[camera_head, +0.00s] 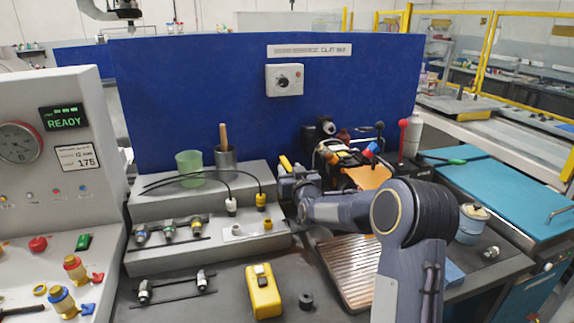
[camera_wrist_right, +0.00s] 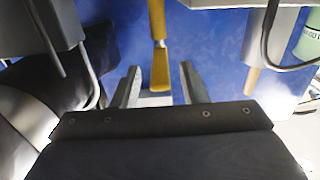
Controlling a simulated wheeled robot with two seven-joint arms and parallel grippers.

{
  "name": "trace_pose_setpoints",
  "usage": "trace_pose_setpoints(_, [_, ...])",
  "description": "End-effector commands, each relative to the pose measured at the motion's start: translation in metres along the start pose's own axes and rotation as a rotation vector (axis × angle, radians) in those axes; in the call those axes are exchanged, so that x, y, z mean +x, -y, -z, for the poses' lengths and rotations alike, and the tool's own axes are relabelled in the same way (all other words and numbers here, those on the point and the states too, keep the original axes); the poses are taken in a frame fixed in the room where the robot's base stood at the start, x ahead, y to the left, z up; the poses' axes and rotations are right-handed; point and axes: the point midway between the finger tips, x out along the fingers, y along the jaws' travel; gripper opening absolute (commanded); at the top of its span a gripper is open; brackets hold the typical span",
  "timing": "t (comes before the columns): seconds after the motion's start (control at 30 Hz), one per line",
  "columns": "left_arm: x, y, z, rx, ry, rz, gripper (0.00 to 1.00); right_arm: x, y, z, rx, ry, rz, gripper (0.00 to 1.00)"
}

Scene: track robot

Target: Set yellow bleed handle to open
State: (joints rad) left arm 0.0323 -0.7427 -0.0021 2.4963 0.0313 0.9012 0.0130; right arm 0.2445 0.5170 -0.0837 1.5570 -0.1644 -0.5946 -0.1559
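A flat yellow handle (camera_wrist_right: 158,45) hangs down from the top of the right wrist view, its wider end between the two fingers of my right gripper (camera_wrist_right: 160,88). The fingers are apart, with a visible gap on each side of the handle. In the head view, my right gripper (camera_head: 290,180) is beside the stepped grey block, and a small yellow piece (camera_head: 286,163), seemingly the same handle, shows just above it. My arm hides the handle's mount, so I cannot tell its setting. My left gripper is not in view.
A grey stepped block (camera_head: 150,208) holds hoses, fittings, a green cup (camera_head: 189,165) and a metal cup (camera_head: 225,163). A yellow device (camera_head: 263,292) lies in front. A ribbed plate (camera_head: 345,275) lies under my arm. Tools and a blue panel (camera_head: 190,90) stand behind.

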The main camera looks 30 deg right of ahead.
Motion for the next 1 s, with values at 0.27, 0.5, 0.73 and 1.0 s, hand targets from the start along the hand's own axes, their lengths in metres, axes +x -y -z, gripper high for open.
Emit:
trace_pose_setpoints(0.27, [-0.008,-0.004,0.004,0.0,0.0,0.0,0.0,0.034,0.0,0.001,0.001,0.002,0.0,0.39])
trace_pose_setpoints(0.5, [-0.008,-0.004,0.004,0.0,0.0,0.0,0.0,0.038,0.0,-0.001,0.001,0.002,0.0,0.39])
trace_pose_setpoints(0.73, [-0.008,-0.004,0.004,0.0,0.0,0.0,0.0,0.038,0.0,-0.001,0.001,0.002,0.0,0.21])
trace_pose_setpoints(1.0, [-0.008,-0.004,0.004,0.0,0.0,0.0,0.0,0.038,0.0,0.0,0.001,0.002,0.0,0.0])
